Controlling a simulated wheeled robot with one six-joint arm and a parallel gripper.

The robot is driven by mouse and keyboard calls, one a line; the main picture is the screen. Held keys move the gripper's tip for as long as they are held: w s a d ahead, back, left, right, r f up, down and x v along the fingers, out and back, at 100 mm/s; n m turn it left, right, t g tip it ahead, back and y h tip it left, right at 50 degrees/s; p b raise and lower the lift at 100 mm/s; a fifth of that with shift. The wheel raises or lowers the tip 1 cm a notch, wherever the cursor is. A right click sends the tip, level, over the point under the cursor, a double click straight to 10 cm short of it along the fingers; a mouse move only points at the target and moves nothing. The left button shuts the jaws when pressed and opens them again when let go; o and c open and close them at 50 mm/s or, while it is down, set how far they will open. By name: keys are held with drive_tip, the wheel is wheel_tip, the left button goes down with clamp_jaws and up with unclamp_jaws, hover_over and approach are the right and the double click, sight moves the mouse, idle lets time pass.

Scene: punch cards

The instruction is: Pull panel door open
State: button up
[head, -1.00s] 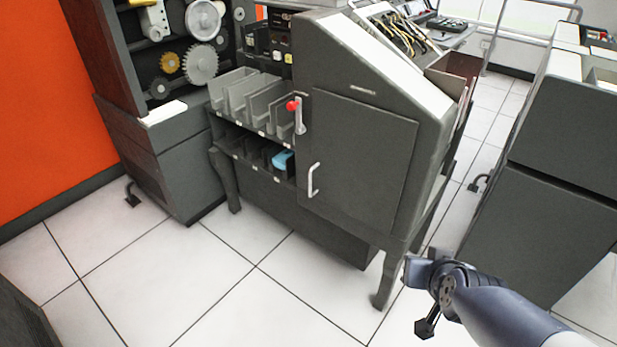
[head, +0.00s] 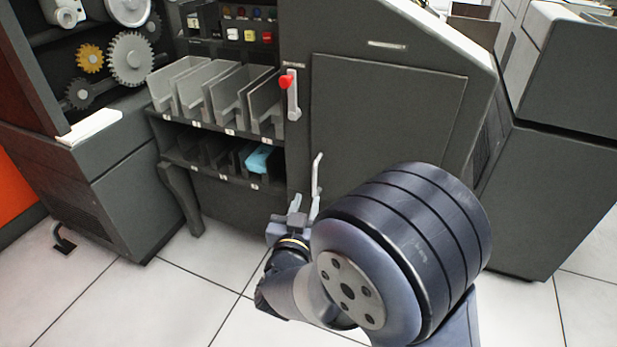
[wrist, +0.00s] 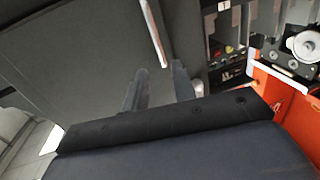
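The panel door (head: 388,115) is a dark grey rectangle on the front of the grey machine, and it looks closed. Its light metal handle (head: 317,175) is a vertical bar at the door's left edge. The handle also shows in the wrist view (wrist: 154,33), just beyond the fingertips. My gripper (head: 305,204) is just below the handle in the head view, its two fingers apart. In the wrist view my gripper (wrist: 158,82) is open with nothing between the fingers. I cannot tell whether a finger touches the handle. My arm hides the door's lower part.
A red-knobbed lever (head: 292,95) sits left of the door's upper edge. Grey card slots (head: 215,95) and a lower shelf with a blue item (head: 258,160) are to the left. Another dark cabinet (head: 560,170) stands at right. White floor is free in front.

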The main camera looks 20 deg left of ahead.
sight(314, 177)
drive_tip(key=w, duration=0.3)
drive_tip(key=w+b, duration=0.1)
drive_tip(key=w, duration=0.2)
drive_tip(key=w+a+b, duration=0.1)
drive_tip(key=w, duration=0.1)
drive_tip(key=shift+w, duration=1.1)
drive_tip(key=shift+c, duration=0.4)
clamp_jaws()
